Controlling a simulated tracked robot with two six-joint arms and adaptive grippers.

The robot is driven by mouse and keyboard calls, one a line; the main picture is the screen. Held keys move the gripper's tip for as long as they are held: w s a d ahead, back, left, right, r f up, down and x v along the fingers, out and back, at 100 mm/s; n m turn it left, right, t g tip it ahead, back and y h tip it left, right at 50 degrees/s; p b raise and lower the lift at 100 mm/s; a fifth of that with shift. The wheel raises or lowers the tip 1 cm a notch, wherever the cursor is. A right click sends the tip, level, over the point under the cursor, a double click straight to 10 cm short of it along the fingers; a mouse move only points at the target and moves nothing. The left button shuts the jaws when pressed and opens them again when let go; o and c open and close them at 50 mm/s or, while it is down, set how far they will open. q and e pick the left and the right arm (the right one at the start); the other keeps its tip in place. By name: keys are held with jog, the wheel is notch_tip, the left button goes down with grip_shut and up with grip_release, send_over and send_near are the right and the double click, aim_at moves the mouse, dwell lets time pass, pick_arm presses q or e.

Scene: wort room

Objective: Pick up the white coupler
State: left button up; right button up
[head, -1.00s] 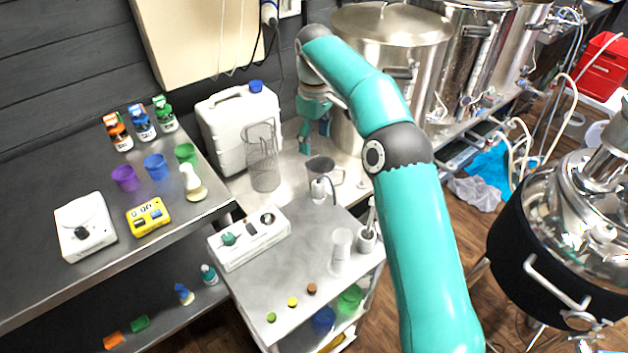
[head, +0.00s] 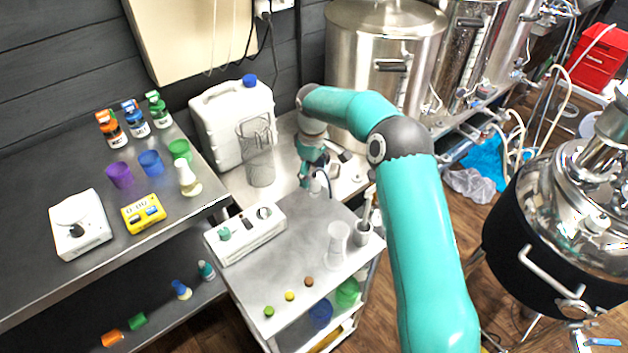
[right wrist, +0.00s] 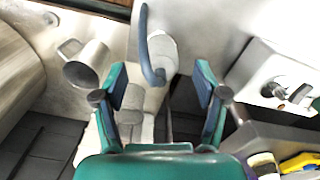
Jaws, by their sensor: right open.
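I cannot make out the white coupler for certain. A small pale piece (head: 357,178) on the steel bench beside the kettle may be it; it seems to show at the upper left of the right wrist view (right wrist: 49,18). My right gripper (head: 315,181) is open and empty, pointing down over the back of the steel cart. In the right wrist view, a white bottle with a bent dark tube (right wrist: 161,52) stands ahead of the open fingers (right wrist: 160,75), apart from them. In the head view the gripper hides most of that bottle. My left gripper is out of view.
A metal mug (right wrist: 86,64) stands close by, near the big kettle (head: 385,50). A wire cylinder (head: 258,160) and a white canister (head: 228,125) stand behind to the left. A white device (head: 245,233) and a clear cylinder (head: 337,245) are on the cart.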

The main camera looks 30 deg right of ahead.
jog(key=shift+f, duration=1.2)
jog(key=c, duration=1.2)
jog(key=shift+r, duration=0.2)
